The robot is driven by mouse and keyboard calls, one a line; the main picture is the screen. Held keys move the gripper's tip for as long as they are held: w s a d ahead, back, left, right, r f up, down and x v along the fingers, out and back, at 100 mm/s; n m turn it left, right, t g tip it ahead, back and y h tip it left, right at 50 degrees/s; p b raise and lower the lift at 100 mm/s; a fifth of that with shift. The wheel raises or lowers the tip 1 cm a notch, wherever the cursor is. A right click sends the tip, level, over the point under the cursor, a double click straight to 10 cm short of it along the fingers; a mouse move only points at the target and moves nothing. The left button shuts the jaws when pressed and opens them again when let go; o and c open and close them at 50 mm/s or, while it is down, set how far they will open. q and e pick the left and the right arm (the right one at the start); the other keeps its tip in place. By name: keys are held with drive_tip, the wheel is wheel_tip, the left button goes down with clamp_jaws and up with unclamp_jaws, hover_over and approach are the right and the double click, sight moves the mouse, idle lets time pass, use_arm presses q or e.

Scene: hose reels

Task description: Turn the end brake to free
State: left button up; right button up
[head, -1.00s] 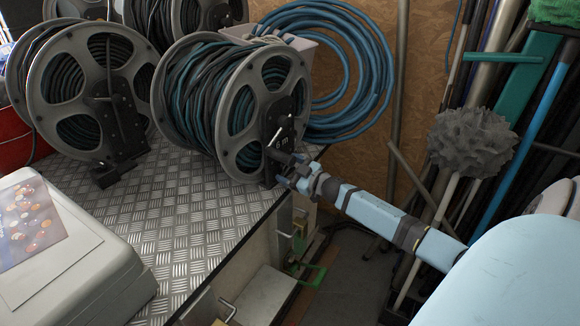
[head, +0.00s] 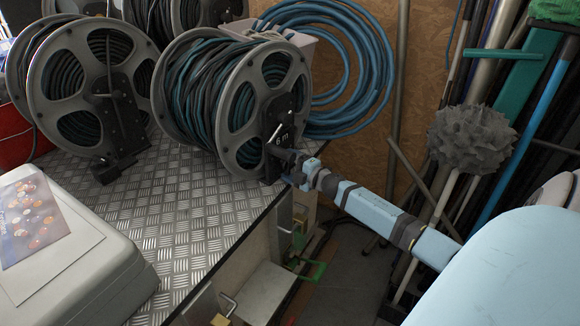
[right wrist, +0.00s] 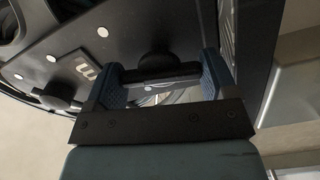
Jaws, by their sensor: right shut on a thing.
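The end reel (head: 236,105), grey with dark and teal hose, stands at the right end of the bench. Its black side plate (head: 279,124) carries a pale lever and a white marking, which also shows in the right wrist view (right wrist: 86,71). My right gripper (head: 290,166) is at the lower part of this plate. In the right wrist view its blue-padded fingers (right wrist: 160,82) are on either side of a black bar-shaped knob (right wrist: 157,77), the end brake, and shut on it. My left gripper is not in view.
Another reel (head: 85,95) stands to the left, with more behind. A pale case (head: 75,275) lies at the front left of the metal bench top (head: 190,205). A blue hose coil (head: 360,65) hangs behind. Poles and a grey brush head (head: 472,140) stand at the right.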

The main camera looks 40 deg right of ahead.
drive_tip(key=shift+n, duration=1.1)
drive_tip(key=o, duration=0.8)
drive_tip(key=shift+o, duration=0.2)
